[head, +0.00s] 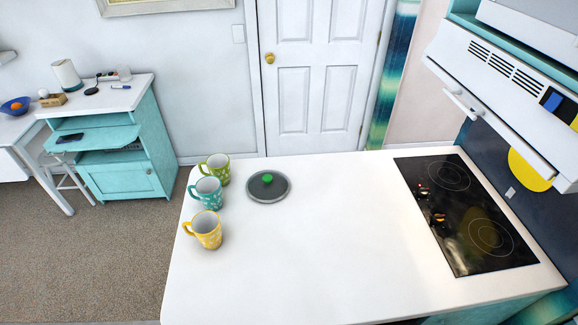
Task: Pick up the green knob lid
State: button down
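The lid (257,188) is a round dark grey disc with a lighter rim and a green knob (267,179) at its centre. It lies flat, knob up, on the white countertop (310,240), towards the back left. Nothing covers it. My gripper does not show in the head view.
Three mugs, green (216,168), teal (207,191) and yellow (206,230), stand left of the lid near the counter's left edge. A black cooktop (465,215) is set in the right side, below a white range hood (500,85). The counter's middle and front are clear.

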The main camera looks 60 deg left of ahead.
aim_at(266, 186)
jog(key=u, duration=2.3)
jog(key=i+j+z, duration=0.15)
jog(key=i+j, duration=0.15)
jog(key=j, duration=0.1)
